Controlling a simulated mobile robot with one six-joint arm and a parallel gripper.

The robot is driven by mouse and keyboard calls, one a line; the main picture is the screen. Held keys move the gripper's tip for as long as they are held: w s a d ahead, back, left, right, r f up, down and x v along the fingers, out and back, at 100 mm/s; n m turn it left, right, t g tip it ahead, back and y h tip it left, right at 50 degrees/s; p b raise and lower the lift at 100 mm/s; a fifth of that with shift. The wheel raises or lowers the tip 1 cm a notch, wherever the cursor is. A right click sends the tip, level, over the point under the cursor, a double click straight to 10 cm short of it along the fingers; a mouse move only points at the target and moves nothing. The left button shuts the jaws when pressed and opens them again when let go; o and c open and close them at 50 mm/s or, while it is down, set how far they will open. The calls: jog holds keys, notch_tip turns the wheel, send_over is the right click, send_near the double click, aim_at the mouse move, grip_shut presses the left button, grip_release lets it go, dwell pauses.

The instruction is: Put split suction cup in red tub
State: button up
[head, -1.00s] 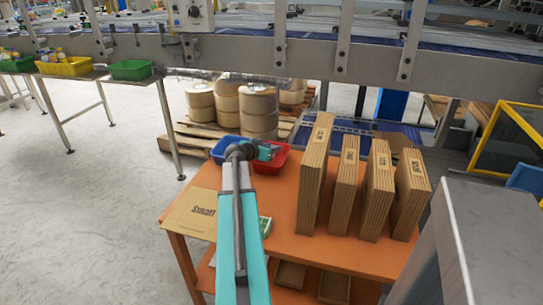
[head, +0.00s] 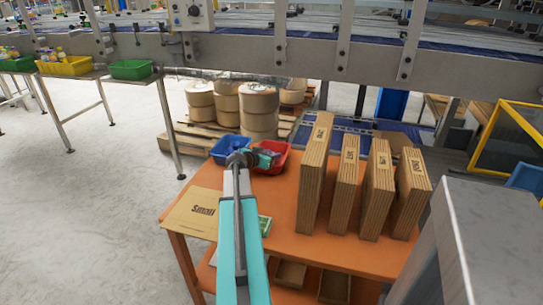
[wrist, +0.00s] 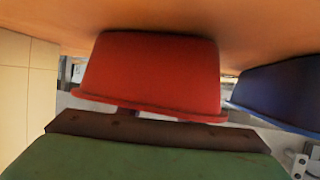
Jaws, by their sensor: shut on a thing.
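The red tub (head: 283,160) stands on the orange table, to the right of the blue tub. In the wrist view, the red tub (wrist: 152,75) fills the upper middle and looks upside down. My gripper (head: 272,155) is at the red tub's left side, over its opening as far as I can tell. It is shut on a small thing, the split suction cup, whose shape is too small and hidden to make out. A green part and a dark strip fill the bottom of the wrist view; the cup is not clear there.
The blue tub (head: 228,148) is beside the red tub and also shows in the wrist view (wrist: 285,92). Several tall cardboard stacks (head: 315,175) stand right of the tubs on the orange table (head: 284,240). A flat carton marked "Small" (head: 196,212) lies at the front left.

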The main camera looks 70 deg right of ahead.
jog(key=o, duration=0.8)
jog(key=shift+c, duration=0.2)
jog(key=shift+r, duration=0.1)
jog(key=shift+b+v, duration=0.5)
jog(key=shift+v, duration=5.5)
jog(key=shift+w, duration=0.1)
